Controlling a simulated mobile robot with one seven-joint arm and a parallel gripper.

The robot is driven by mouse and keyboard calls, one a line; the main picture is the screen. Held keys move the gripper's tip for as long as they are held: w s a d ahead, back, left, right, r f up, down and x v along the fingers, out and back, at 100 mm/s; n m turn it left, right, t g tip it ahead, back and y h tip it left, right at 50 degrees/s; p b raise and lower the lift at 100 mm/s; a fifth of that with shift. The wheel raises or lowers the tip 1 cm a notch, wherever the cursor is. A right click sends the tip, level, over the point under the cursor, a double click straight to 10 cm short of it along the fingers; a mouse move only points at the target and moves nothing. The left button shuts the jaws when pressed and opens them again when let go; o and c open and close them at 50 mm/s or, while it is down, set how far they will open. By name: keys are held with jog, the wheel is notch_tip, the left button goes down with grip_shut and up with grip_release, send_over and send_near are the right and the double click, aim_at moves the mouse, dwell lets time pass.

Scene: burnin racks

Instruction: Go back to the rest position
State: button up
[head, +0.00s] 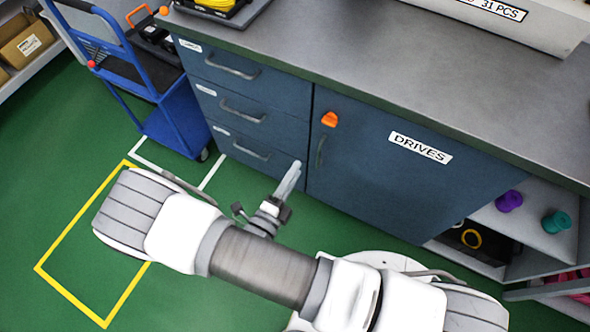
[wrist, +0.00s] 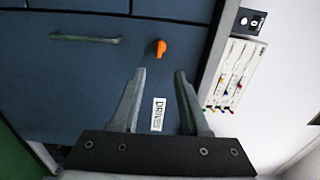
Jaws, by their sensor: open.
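My gripper (head: 289,180) is in front of the blue cabinet, low and near the line between drawers and door. In the wrist view its two fingers (wrist: 160,75) stand apart with nothing held between them. The blue door (head: 375,190) carries a white DRIVES label (head: 420,148), an orange knob (head: 329,119) and a grey handle (head: 320,151). The door looks shut. In the wrist view the knob (wrist: 160,48) shows just beyond the fingertips, and the label (wrist: 158,114) shows between the fingers. The gap between gripper and cabinet is hard to tell.
Closed drawers (head: 240,110) are left of the door. A grey worktop (head: 400,60) runs above. A blue cart (head: 175,120) stands at the left. Open shelves (head: 540,235) hold purple (head: 509,201) and teal (head: 556,222) spools at the right. Green floor (head: 45,160) is clear at left.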

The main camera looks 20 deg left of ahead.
dwell(0.3)
jog(key=w+d+r+m+g+h+p, duration=0.2)
jog(key=w+d+r+m+g+h, duration=0.15)
jog(key=d+r+m+g, duration=0.6)
jog(key=w+d+r+m+g+h+p, duration=0.1)
jog(key=w+d+r+m+g+h, duration=0.3)
jog(key=d+r+m, duration=1.05)
jog(key=s+d+r+m+y+p, duration=0.2)
jog(key=s+r+m+y, duration=0.2)
jog(key=r+m, duration=0.5)
jog(key=s+d+r+m+t+y+p, duration=0.1)
jog(key=s+d+r+m+y, duration=0.2)
jog(key=r+m, duration=0.6)
jog(key=s+m+y, duration=0.2)
jog(key=m, duration=0.9)
jog(key=shift+s+d+r+p, duration=0.2)
jog(key=shift+s+r+p, duration=0.1)
jog(key=shift+p, duration=0.05)
jog(key=shift+d, duration=0.2)
